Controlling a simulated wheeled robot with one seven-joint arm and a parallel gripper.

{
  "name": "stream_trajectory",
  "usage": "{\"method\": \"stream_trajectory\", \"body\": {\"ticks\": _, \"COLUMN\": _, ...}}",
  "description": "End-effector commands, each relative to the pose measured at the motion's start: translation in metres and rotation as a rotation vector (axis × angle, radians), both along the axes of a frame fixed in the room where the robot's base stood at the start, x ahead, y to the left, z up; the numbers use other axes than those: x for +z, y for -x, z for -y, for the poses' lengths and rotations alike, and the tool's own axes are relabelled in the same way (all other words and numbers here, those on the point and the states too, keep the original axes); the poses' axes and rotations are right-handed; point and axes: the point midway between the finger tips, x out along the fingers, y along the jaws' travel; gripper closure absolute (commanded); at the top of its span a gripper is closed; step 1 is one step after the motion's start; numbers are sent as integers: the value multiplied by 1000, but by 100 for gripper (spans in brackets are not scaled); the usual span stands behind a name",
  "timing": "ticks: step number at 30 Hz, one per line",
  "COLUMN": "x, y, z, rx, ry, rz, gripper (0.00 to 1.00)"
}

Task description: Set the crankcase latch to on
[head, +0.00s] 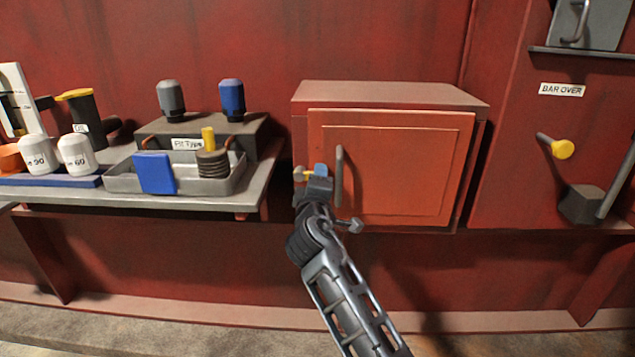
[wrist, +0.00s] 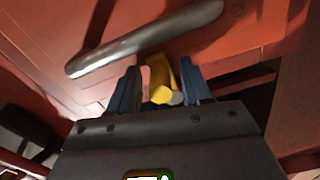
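The crankcase cabinet (head: 390,165) is an orange-red box with a closed door and a vertical grey handle (head: 339,176); I take the small yellow-tipped piece (head: 299,173) at its left edge as the latch. In the wrist view the latch's yellow end (wrist: 161,80) lies between the blue fingers of my gripper (wrist: 160,92), nearer the right finger, with a gap at the left one. My gripper (head: 312,174) is at the door's left edge, its fingers apart. It hides part of the latch, and I cannot read the latch's setting.
The door handle (wrist: 145,42) runs just beyond my fingers in the wrist view. Left of the cabinet is a shelf (head: 225,202) with a grey tray (head: 125,180), bottles and white canisters (head: 76,154). At right are a yellow-knobbed lever (head: 562,149) and a "BAR OVER" label (head: 562,90).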

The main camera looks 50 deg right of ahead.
Motion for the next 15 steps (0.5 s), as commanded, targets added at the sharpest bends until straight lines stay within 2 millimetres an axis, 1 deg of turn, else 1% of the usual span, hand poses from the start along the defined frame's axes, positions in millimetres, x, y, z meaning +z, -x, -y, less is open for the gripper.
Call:
{"method": "stream_trajectory", "body": {"ticks": 5, "x": -1, "y": 3, "z": -3, "rx": -1, "ry": 0, "rz": -3, "gripper": 52}}
{"method": "stream_trajectory", "body": {"ticks": 8, "x": -1, "y": 9, "z": -12, "rx": 2, "ry": 0, "rz": -3, "gripper": 52}}
{"method": "stream_trajectory", "body": {"ticks": 15, "x": -1, "y": 33, "z": -43, "rx": 2, "ry": -1, "rz": -2, "gripper": 52}}
